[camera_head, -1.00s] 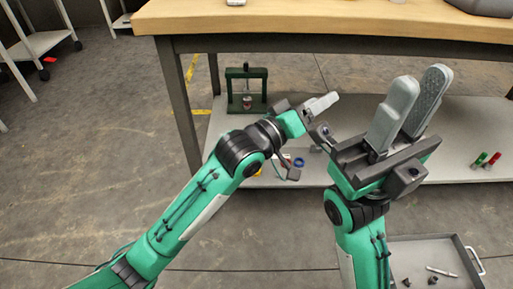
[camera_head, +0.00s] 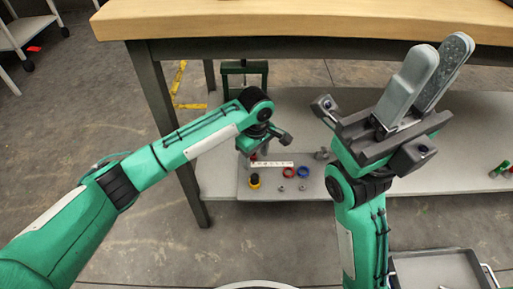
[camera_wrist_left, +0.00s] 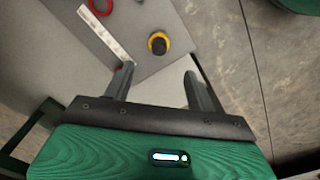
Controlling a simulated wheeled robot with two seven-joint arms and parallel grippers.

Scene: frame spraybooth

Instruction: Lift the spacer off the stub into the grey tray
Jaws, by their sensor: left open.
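A yellow ring, apparently the spacer (camera_wrist_left: 153,36), sits around a short dark stub (camera_wrist_left: 159,46) on the grey shelf plate. In the head view the yellow ring (camera_head: 254,186) is small, at the plate's front left. My left gripper (camera_wrist_left: 159,70) points down above the shelf, open and empty. The ring lies ahead of the gap between its fingers, apart from them. In the head view my left gripper (camera_head: 248,147) is partly hidden by its own wrist. My right gripper (camera_head: 440,50) points up, open and empty. A grey tray (camera_head: 435,268) shows at the bottom right, partly cut off.
A green frame (camera_head: 236,70) stands behind. The wooden tabletop (camera_head: 300,20) overhangs the shelf. Green and red cylinders are at right.

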